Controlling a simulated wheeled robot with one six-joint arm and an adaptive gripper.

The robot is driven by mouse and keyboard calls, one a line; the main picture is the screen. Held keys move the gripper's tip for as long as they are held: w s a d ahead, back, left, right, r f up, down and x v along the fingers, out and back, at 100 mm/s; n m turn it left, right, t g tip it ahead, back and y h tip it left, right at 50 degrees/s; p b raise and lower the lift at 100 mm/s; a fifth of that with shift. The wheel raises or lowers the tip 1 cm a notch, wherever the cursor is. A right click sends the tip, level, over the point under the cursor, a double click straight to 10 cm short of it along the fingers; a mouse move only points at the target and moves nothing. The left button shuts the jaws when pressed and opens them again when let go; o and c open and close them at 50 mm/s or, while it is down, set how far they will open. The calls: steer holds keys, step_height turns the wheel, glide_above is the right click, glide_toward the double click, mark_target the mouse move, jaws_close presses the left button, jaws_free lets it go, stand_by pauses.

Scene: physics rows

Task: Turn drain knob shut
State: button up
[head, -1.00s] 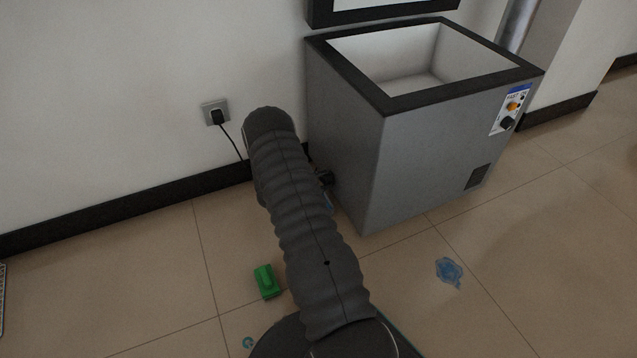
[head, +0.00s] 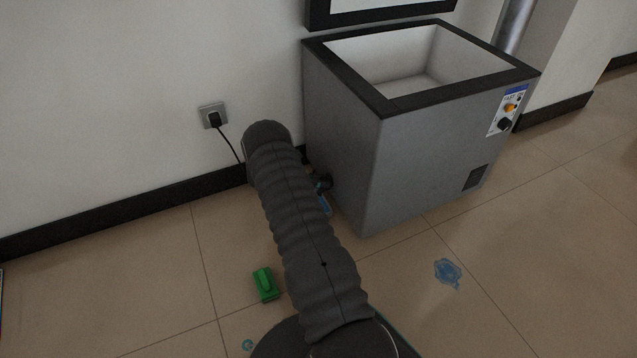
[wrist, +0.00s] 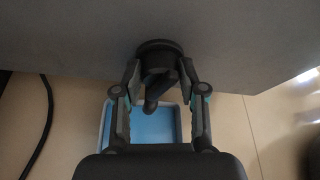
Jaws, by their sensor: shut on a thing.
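The drain knob (wrist: 157,82) is a dark handle on a round base low on the side of the grey chest freezer (head: 425,165). In the wrist view my gripper (wrist: 160,75) has a finger on each side of the knob and is shut on it. The handle slants down and a little left between the fingers. In the head view my dark arm hides most of the gripper, and only a small dark part shows beside the freezer's left side. The freezer stands open, with its inside looking empty.
A blue tray (wrist: 146,125) lies on the floor below the knob. A green block (head: 266,284) lies left of my arm, and a blue puddle (head: 448,272) is on the tiles in front of the freezer. A black cord (wrist: 42,130) runs to a wall socket (head: 213,115).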

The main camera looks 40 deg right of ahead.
steer(key=shift+o, duration=0.5)
steer(key=n+g, duration=0.1)
steer(key=n, duration=0.1)
steer(key=w+n+g, duration=0.1)
steer(key=n, duration=0.1)
steer(key=shift+w, duration=0.1)
steer(key=shift+a, duration=0.1)
steer(key=o, duration=0.8)
steer(key=shift+o, duration=1.2)
steer(key=shift+w+a+f, duration=0.1)
steer(key=shift+a, duration=0.05)
steer(key=v, duration=1.2)
steer(key=shift+f, duration=0.15)
